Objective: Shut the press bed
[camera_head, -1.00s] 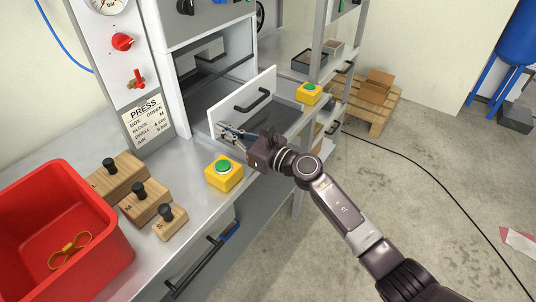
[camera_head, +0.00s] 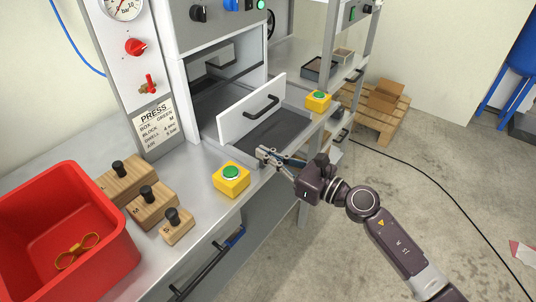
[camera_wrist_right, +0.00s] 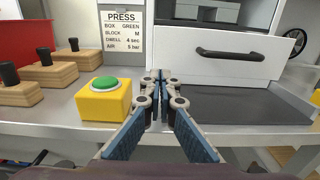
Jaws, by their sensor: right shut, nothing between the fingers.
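The press bed shows as a white front panel (camera_head: 236,119) with a black bar handle (camera_head: 262,107). The panel stands out in front of the press opening, with a gap to the dark inside behind it. A dark flat plate (camera_head: 275,132) lies in front of it. In the right wrist view the panel (camera_wrist_right: 225,63) and its handle (camera_wrist_right: 230,55) are at upper right. My right gripper (camera_head: 262,153) is shut and empty near the plate's front left corner, apart from panel and handle; its fingertips (camera_wrist_right: 160,74) meet in the wrist view. My left gripper is not in view.
A yellow box with a green button (camera_head: 231,180) stands left of my right gripper; another (camera_head: 318,100) stands beyond the plate. Wooden blocks (camera_head: 150,205) with black knobs and a red bin (camera_head: 110,252) occupy the left bench. A handled drawer (camera_head: 205,265) is below the bench edge.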

